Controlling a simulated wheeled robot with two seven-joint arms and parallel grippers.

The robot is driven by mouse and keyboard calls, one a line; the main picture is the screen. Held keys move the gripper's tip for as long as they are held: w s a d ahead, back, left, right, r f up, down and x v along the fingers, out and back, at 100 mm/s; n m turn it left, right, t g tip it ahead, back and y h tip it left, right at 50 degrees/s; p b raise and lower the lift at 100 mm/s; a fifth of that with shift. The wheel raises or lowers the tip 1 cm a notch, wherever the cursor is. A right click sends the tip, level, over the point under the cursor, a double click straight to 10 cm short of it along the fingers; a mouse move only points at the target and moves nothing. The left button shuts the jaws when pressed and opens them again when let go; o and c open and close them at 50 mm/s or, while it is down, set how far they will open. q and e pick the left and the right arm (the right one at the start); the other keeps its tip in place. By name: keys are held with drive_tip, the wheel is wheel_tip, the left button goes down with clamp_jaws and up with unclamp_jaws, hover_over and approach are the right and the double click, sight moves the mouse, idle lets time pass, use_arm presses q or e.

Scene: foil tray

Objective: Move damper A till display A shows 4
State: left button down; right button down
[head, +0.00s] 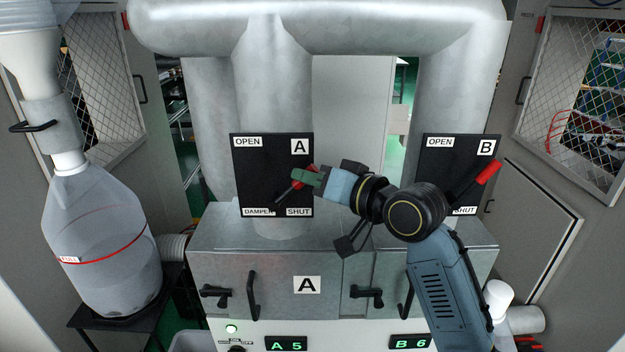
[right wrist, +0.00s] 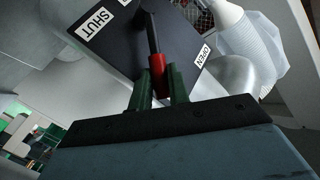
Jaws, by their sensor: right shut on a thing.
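The damper A plate (head: 270,160) is a black panel marked OPEN at top left and SHUT at bottom right. Its damper A lever (head: 284,196) has a red grip, which points up and to the right, between the two marks. My right gripper (head: 305,178) is at the red grip. In the right wrist view its green fingers stand on both sides of the red grip (right wrist: 157,68) and are shut on it. Display A (head: 286,343) shows A 5 in green. My left gripper is not in view.
The damper B plate (head: 461,150) with its red-gripped lever (head: 487,172) is at the right, beyond my right arm. Display B (head: 409,341) shows 6. A grey cabinet (head: 230,240) with black handles lies below the plates. A clear container (head: 100,240) stands at left.

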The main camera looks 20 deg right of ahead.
drive_tip(key=c, duration=1.6)
unclamp_jaws()
drive_tip(key=b+v, duration=0.3)
drive_tip(key=v, duration=1)
drive_tip(key=shift+s, duration=0.2)
drive_tip(key=shift+d, duration=0.1)
